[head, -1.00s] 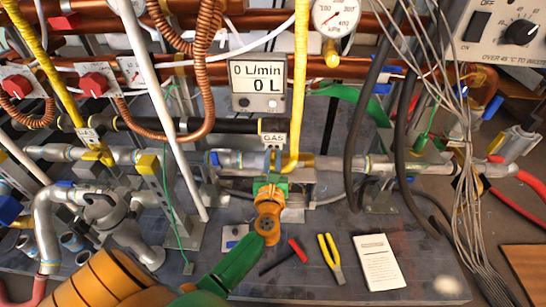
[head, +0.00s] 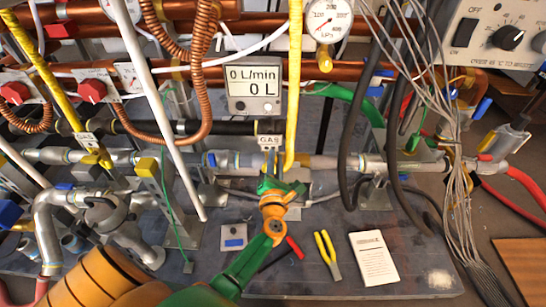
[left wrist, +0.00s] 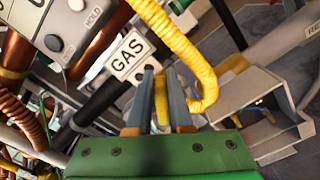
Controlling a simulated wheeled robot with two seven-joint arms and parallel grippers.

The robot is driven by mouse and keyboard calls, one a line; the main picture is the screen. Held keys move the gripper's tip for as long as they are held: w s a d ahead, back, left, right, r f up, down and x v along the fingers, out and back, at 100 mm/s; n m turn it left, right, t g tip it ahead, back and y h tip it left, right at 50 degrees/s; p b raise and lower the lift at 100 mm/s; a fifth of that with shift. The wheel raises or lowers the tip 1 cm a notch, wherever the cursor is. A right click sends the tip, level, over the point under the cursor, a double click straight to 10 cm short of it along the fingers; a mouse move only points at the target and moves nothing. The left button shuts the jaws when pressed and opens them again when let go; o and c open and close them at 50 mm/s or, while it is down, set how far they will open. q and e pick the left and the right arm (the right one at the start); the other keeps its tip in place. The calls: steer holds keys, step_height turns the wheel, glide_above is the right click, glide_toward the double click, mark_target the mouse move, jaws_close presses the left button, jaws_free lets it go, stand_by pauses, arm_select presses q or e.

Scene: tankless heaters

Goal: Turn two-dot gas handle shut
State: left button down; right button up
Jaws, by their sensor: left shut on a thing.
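My left gripper (head: 271,158) reaches up to the pipe under a white GAS tag (head: 270,141). In the left wrist view, my left gripper (left wrist: 163,78) has its two fingers shut on a narrow yellow handle (left wrist: 161,98), just beside the GAS tag (left wrist: 130,56). The fingers and the green gripper body hide most of the handle and its valve. I cannot make out dots on the handle. A small plate (head: 234,237) with dark marks lies on the board left of my wrist. My right gripper is not in view.
A yellow corrugated hose (head: 295,90) runs down right beside the gripper; it is also close in the left wrist view (left wrist: 190,60). A flow display (head: 255,85) stands above.

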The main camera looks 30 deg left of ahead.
arm_select(q)
steer(key=m, duration=0.3)
steer(key=f+m, duration=0.1)
steer(key=m, duration=0.1)
steer(key=shift+w+d+m+p, duration=0.2)
steer(key=shift+d+m+p, duration=0.1)
steer(key=shift+d+p, duration=0.05)
steer(key=shift+d+f+m, duration=0.1)
steer(key=shift+f+m, duration=0.15)
steer(key=shift+m, duration=0.8)
steer(key=shift+f+m, duration=0.25)
steer(key=shift+m, duration=0.8)
arm_select(e)
steer(key=shift+s+d+f, duration=0.2)
steer(key=shift+s+f, duration=0.65)
steer(key=shift+f, duration=0.1)
arm_select(q)
steer(key=c, duration=0.8)
jaws_free()
steer(key=shift+w, duration=0.1)
steer(key=p+v, duration=0.2)
steer(key=v, duration=0.5)
arm_select(e)
steer(key=shift+s+d+f, duration=0.2)
steer(key=shift+s+d, duration=0.1)
steer(key=shift+s, duration=0.2)
steer(key=shift+s+d+f, duration=0.15)
steer(key=shift+s+d, duration=0.1)
steer(key=shift+s, duration=0.2)
